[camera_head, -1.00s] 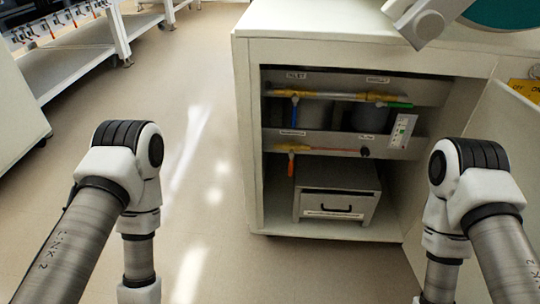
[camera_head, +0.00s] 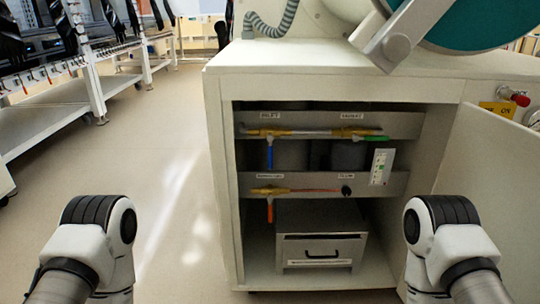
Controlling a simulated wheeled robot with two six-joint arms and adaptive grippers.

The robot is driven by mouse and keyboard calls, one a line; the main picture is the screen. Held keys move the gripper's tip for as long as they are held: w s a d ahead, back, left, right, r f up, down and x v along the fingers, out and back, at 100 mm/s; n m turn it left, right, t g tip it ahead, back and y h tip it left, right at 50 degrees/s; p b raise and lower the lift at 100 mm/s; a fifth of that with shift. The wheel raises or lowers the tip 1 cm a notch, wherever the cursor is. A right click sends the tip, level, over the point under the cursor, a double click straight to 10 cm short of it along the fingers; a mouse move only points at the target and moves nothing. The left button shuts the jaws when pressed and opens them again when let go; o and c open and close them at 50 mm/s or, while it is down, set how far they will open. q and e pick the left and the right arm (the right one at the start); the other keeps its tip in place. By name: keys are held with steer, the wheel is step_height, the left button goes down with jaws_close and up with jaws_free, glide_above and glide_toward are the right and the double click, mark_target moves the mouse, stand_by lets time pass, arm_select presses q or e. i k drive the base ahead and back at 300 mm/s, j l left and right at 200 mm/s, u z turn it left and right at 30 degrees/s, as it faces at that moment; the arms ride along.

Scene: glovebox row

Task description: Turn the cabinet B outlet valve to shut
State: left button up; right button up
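The open cabinet (camera_head: 213,180) holds two grey rails with pipework. On the upper rail, the valve under the right label, which seems to read outlet (camera_head: 353,116), has a green handle (camera_head: 376,138) lying level, pointing right, in line with the pipe. The valve under the inlet label (camera_head: 270,116) has a blue handle (camera_head: 270,157) pointing straight down, across the pipe. I cannot read a cabinet letter. Parts of both my arms show at the lower left and lower right. Both grippers are out of view below the frame.
The lower rail carries an orange handle (camera_head: 270,211) hanging down and a black knob (camera_head: 347,190). A grey drawer box (camera_head: 320,250) sits on the cabinet floor. The door (camera_head: 490,190) stands open at right. Floor (camera_head: 160,190) at left is clear.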

mark_target(356, 137)
steer(key=i+j+z, duration=0.1)
steer(key=z, duration=0.25)
steer(key=j+z, duration=0.3)
steer(key=i+j+z, duration=0.1)
steer(key=j+z, duration=0.25)
